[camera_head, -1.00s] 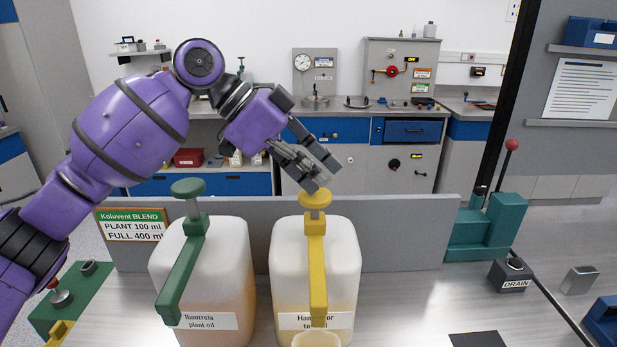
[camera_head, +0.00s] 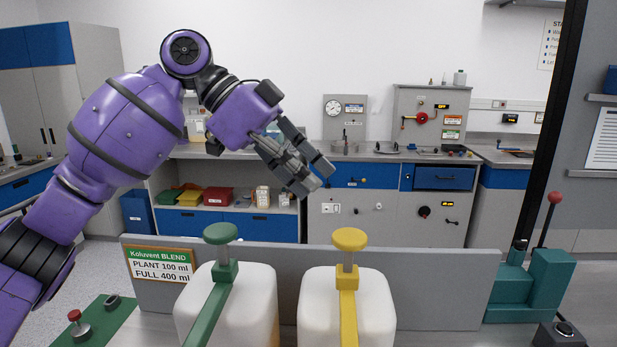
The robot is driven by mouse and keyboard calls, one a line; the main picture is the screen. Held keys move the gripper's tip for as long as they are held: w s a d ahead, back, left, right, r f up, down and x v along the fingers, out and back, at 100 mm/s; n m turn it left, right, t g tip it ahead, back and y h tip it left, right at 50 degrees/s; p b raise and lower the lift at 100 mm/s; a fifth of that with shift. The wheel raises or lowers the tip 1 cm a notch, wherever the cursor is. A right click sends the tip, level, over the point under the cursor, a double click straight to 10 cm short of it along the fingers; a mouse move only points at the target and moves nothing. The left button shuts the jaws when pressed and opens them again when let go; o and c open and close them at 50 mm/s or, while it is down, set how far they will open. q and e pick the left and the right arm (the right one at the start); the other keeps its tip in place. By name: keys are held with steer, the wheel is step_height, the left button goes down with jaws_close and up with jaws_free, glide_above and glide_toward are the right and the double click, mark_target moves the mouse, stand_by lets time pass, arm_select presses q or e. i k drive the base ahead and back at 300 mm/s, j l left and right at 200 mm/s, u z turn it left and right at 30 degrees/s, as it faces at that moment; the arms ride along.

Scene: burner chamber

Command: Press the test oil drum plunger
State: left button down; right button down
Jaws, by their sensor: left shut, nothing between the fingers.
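The test oil drum (camera_head: 318,305) is a whitish jug at the bottom centre, cut off by the lower edge; its label is out of view. Its plunger has a round yellow knob (camera_head: 349,239) on a short stem above a yellow spout bar (camera_head: 348,315). The knob stands raised, with the stem showing. My left gripper (camera_head: 312,181) is shut and empty. It appears above and to the left of the yellow knob, apart from it. My right gripper is not in view.
The plant oil drum (camera_head: 255,305) with its green plunger (camera_head: 220,233) stands to the left. A grey panel (camera_head: 440,285) runs behind both drums, with a Koluvent BLEND sign (camera_head: 161,264) on its left. A teal lever unit (camera_head: 540,280) stands at the right.

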mark_target(349, 253)
steer(key=k, duration=1.5)
